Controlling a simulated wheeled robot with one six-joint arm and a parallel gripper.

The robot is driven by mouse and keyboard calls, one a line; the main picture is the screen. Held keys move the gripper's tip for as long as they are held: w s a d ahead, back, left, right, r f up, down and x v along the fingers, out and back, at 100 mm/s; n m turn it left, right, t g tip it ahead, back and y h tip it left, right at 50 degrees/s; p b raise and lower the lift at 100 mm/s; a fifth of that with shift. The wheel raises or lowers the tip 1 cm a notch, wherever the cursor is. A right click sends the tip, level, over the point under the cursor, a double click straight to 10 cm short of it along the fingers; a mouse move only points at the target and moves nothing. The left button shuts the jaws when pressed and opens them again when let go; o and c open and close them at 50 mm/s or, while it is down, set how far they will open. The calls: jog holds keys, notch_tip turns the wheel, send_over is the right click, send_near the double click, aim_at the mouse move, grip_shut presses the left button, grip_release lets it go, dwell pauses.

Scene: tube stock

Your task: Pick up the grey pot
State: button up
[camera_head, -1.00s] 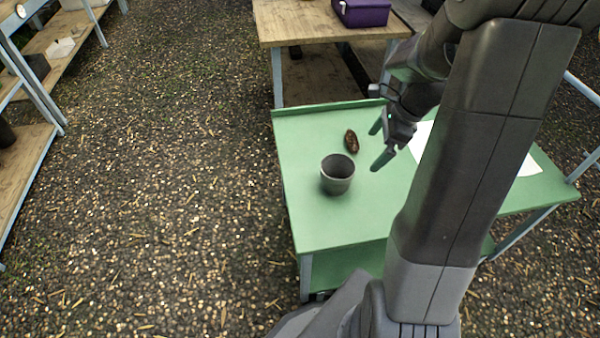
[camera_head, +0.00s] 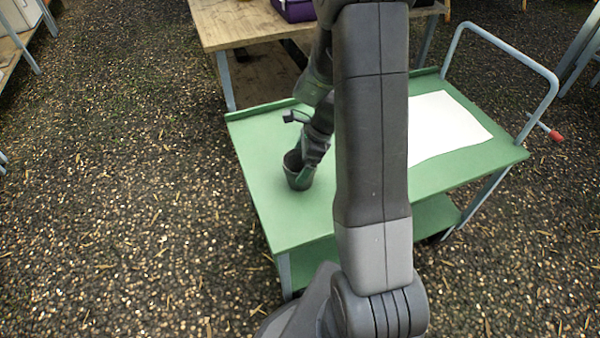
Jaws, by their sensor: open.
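The grey pot (camera_head: 297,181) stands upright on the green top of a cart (camera_head: 275,216), toward its left side. My gripper (camera_head: 303,164) is at the pot, pointing down, with its jaws open. One finger shows dark green in front of the pot's upper right part. The other finger is hard to make out, and I cannot tell whether the fingers touch the pot. The gripper hides part of the pot's rim and opening.
A white sheet (camera_head: 447,127) lies on the cart's right half. The cart has a rail handle (camera_head: 500,45) at its right end. A wooden table (camera_head: 235,25) with a purple case (camera_head: 293,10) stands behind. My arm hides the cart's middle.

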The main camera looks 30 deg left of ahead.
aim_at(293, 163)
jog(key=shift+x, duration=1.45)
jog(key=c, duration=0.8)
jog(key=shift+o, duration=0.2)
jog(key=shift+w+r, duration=0.1)
jog(key=shift+r, duration=0.05)
